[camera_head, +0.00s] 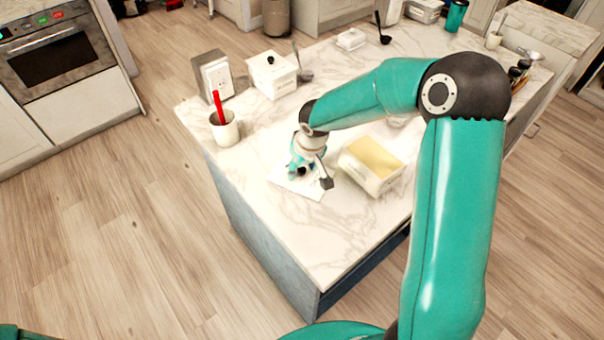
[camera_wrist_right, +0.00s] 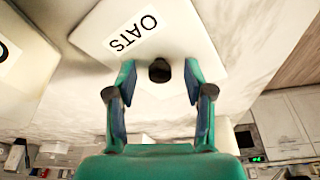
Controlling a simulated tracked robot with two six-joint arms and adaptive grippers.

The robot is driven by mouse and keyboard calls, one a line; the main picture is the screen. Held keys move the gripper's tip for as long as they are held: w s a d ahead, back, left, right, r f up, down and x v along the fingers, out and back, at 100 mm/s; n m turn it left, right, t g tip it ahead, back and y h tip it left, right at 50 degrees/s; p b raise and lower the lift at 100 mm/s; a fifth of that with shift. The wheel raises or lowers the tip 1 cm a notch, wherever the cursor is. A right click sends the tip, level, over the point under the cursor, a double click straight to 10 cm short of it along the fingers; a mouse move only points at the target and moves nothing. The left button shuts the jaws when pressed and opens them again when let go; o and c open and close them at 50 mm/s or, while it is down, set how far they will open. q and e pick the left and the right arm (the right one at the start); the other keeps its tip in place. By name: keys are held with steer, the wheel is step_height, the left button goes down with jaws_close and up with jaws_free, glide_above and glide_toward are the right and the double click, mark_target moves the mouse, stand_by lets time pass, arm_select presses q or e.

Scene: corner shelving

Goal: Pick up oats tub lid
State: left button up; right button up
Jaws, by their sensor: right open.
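The oats tub lid (camera_head: 308,191) is a flat white slab lying on the marble counter, partly hidden by my right gripper (camera_head: 302,170). In the right wrist view the lid (camera_wrist_right: 192,42) shows the word OATS and a dark round knob (camera_wrist_right: 159,70). My right gripper (camera_wrist_right: 158,82) is open, with one finger on each side of the knob and a visible gap to each. The white oats tub (camera_head: 366,184) stands uncovered to the right of the lid, with pale yellow contents. My left gripper is not in view.
A white mug (camera_head: 224,131) with a red-handled utensil and a white lidded canister (camera_head: 273,83) stand further back on the counter (camera_head: 300,235). A grey and white holder (camera_head: 211,76) stands by the canister. The counter's front corner is clear.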

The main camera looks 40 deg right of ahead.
steer(key=shift+c, duration=0.3)
jaws_close()
steer(key=shift+r, duration=0.1)
